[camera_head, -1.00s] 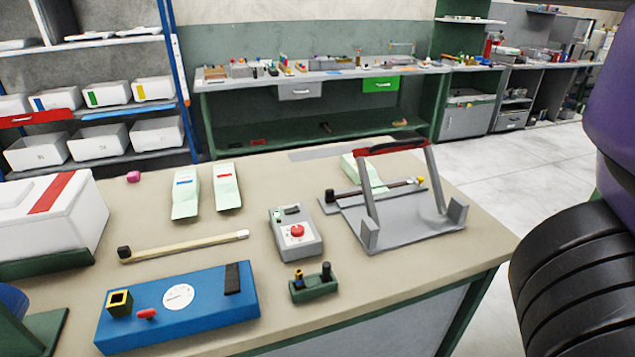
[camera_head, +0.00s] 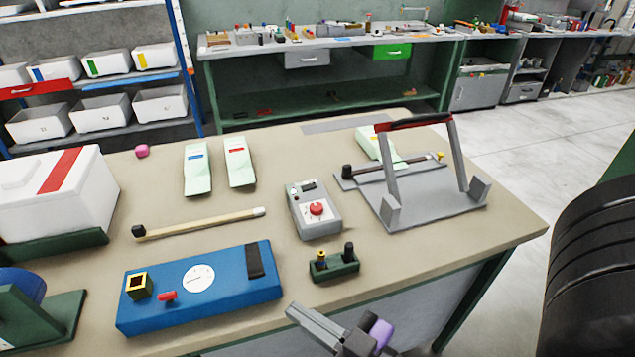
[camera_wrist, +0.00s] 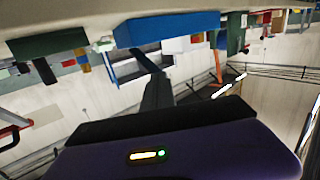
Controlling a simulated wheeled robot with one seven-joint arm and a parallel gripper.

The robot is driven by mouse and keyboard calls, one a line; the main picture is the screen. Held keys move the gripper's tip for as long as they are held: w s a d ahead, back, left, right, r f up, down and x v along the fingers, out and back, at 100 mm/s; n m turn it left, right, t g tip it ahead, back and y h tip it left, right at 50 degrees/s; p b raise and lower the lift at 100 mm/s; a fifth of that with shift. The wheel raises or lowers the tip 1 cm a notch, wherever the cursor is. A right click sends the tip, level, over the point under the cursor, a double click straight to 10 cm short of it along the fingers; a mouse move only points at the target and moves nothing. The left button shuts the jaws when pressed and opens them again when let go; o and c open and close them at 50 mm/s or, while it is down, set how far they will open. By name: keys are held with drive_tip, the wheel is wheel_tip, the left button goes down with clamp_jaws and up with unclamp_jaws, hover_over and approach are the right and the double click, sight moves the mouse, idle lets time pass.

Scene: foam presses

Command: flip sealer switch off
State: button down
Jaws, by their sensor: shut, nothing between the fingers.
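A grey control box (camera_head: 314,222) stands on the beige bench, with a red round knob (camera_head: 316,208) on a white dial and a small dark switch (camera_head: 308,187) near its far end. Which way the switch is set is too small to tell. A grey frame with a red-and-black handle (camera_head: 413,122), possibly the sealer, stands to its right over a grey base plate (camera_head: 432,205). My gripper (camera_head: 294,311) is at the bench's front edge, nearer the camera than the box and touching nothing visible. It is shut and empty. In the wrist view its dark fingers (camera_wrist: 153,72) point toward the blue block.
A wooden stick (camera_head: 200,224), two pale green packets (camera_head: 197,170) and a white box (camera_head: 55,190) are further left.

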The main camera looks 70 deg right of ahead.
drive_tip(key=w+d+r+m+g+h, duration=0.1)
drive_tip(key=w+d+m+g+h, duration=0.1)
drive_tip(key=d, duration=0.6)
drive_tip(key=w+d+r+m+g+h, duration=0.2)
drive_tip(key=d+h, duration=0.1)
drive_tip(key=d, duration=0.6)
drive_tip(key=w+d+r+m+g+h, duration=0.1)
drive_tip(key=w+d+m+g+h, duration=0.1)
drive_tip(key=d, duration=0.7)
drive_tip(key=shift+r+g+h+p, duration=0.2)
drive_tip(key=shift+g+h+p, duration=0.2)
drive_tip(key=shift+h, duration=0.1)
drive_tip(key=shift+s+f, duration=0.1)
drive_tip(key=shift+f, duration=0.2)
drive_tip(key=p, duration=0.2)
hover_over(317, 193)
drive_tip(key=shift+w+f, duration=0.15)
drive_tip(key=shift+f, duration=0.45)
drive_tip(key=shift+w+f, duration=0.15)
drive_tip(key=shift+f, duration=0.4)
drive_tip(key=f, duration=0.2)
drive_tip(key=shift+s+f, duration=0.3)
drive_tip(key=shift+f, duration=0.75)
